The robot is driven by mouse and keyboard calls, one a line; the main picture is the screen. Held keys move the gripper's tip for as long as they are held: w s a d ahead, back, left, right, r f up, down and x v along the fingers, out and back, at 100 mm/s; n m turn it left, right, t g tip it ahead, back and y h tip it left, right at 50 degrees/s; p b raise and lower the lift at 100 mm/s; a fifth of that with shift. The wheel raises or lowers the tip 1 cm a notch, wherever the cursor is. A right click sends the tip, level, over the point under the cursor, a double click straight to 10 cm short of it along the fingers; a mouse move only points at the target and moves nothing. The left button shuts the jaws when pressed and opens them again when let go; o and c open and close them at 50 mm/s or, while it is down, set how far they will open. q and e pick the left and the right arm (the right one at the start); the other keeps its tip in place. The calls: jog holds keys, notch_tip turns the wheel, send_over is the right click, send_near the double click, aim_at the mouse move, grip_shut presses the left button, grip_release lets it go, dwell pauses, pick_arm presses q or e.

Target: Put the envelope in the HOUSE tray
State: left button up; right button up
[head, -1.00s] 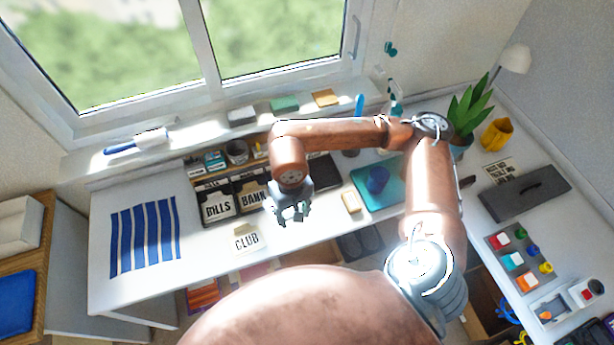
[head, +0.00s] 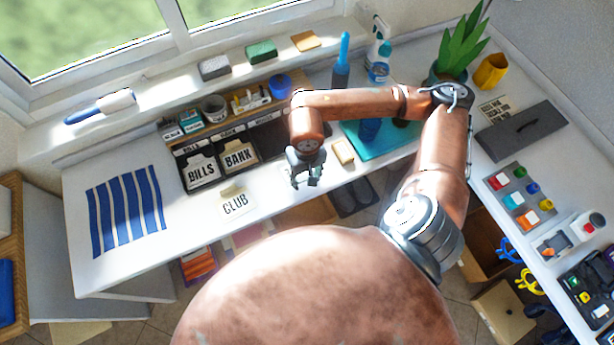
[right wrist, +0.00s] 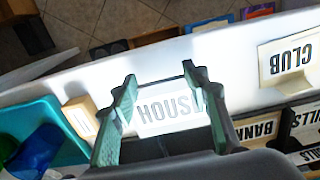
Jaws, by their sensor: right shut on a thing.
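A pale envelope marked HOUSE (right wrist: 172,108) shows upside down between the fingers of my right gripper (right wrist: 156,98) in the right wrist view. The gripper is shut on it. In the head view the right gripper (head: 305,180) is over the front part of the desk, and the envelope is hard to make out there. The sorter at the back of the desk has a compartment labelled HOUSE (head: 265,116), partly hidden by my right arm. My left gripper is not in view.
Envelopes marked BILLS (head: 202,172) and BANK (head: 238,158) stand in the sorter's other compartments. A CLUB envelope (head: 235,203) lies on the desk. A tan block (head: 343,152) and a teal mat (head: 385,143) are right of the gripper.

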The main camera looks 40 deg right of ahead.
aim_at(307, 176)
jog(key=f, duration=0.1)
jog(key=w+d, duration=0.1)
jog(key=f, duration=0.1)
jog(key=shift+w+d+f, duration=0.3)
jog(key=shift+f, duration=0.05)
jog(key=f, duration=0.3)
jog(key=shift+w+d+f+b, duration=0.25)
jog(key=shift+d+b, duration=0.05)
jog(key=shift+b, duration=0.05)
jog(key=shift+f, duration=0.45)
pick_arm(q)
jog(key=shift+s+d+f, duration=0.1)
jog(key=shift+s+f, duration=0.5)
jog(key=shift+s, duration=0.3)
pick_arm(e)
jog(key=o, duration=0.7)
jog(key=shift+o, duration=0.2)
jog(key=shift+r, duration=0.1)
